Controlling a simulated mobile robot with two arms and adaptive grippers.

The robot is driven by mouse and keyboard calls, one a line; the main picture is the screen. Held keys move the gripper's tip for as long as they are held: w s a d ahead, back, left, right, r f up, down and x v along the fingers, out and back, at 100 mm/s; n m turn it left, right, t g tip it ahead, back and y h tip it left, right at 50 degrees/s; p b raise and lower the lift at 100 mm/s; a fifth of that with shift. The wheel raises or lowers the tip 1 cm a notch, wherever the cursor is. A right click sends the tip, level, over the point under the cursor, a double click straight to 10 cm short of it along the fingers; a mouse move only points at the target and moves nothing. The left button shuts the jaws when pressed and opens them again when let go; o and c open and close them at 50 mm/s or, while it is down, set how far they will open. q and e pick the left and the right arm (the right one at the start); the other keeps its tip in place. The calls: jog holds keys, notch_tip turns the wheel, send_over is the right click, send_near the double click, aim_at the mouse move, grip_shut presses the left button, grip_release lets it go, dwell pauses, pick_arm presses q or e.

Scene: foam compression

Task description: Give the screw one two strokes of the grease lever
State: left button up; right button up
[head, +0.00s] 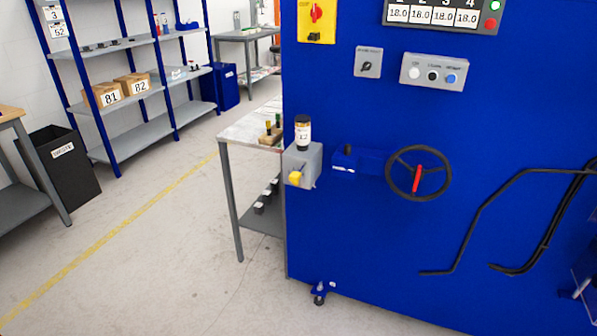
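A grey box (314,158) is fixed to the left edge of the blue machine, with a dark-capped bottle (303,132) standing on top. A yellow knob (296,178) sticks out of the box's front on the left; it looks like the grease lever's grip, though its arm is hard to make out. No separate screw can be picked out; a blue housing (358,160) beside the box leads towards a black handwheel (418,197) with a red handle. Neither of my grippers is in view.
The blue machine (440,265) fills the right side, with black bent bars (478,215) on its face. A grey side table (238,134) stands at its left. A black bin (62,172) and shelves (150,130) stand farther left. The floor in front is clear.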

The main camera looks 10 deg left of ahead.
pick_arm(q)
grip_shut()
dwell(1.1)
